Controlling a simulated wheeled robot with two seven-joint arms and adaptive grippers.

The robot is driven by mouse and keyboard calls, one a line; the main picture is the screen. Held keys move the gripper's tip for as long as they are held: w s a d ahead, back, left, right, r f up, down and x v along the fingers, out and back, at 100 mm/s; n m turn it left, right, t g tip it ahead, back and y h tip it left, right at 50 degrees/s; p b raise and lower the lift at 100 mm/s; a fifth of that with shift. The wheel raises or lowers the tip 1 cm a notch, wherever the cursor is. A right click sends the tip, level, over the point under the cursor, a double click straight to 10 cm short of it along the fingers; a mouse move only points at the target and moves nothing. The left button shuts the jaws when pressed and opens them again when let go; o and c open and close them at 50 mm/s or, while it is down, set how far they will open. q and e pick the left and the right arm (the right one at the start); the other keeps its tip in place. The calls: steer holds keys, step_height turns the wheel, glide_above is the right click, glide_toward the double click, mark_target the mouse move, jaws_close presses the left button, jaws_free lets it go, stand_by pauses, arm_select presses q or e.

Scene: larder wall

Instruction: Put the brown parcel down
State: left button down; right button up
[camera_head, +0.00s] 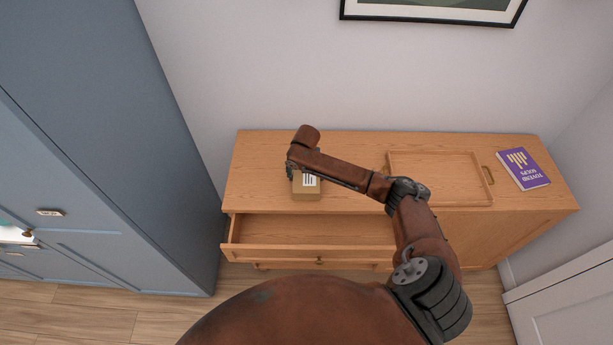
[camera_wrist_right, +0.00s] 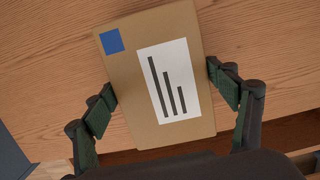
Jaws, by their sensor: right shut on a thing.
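The brown parcel (camera_head: 306,190) shows at the left part of the wooden sideboard's top (camera_head: 255,180), close to the front edge. In the right wrist view the parcel (camera_wrist_right: 125,75) has a white label with black bars and a blue square. My right gripper (camera_wrist_right: 162,84) has one finger on each side of the parcel and is shut on it. In the head view my right forearm and wrist hide part of the parcel. I cannot tell whether the parcel's underside touches the top. My left gripper is not in view.
An open, empty-looking drawer (camera_head: 312,231) juts out below the parcel. A wooden tray (camera_head: 440,156) and a purple book (camera_head: 523,176) lie to the right on the sideboard. A tall blue cabinet (camera_head: 105,110) stands at left. The top left of the parcel is clear.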

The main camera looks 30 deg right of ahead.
mark_target(306, 179)
steer(key=o, duration=1)
steer(key=shift+w+f, duration=0.1)
steer(key=shift+f, duration=0.15)
steer(key=shift+o, duration=0.8)
steer(key=shift+w, duration=0.1)
steer(key=o, duration=0.3)
steer(key=shift+o, duration=0.2)
steer(key=shift+r, duration=0.55)
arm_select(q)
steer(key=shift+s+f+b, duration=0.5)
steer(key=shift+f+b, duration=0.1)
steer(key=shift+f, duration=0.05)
arm_select(e)
step_height(306, 179, up, 11)
steer(key=s+a, duration=0.1)
steer(key=shift+s, duration=0.35)
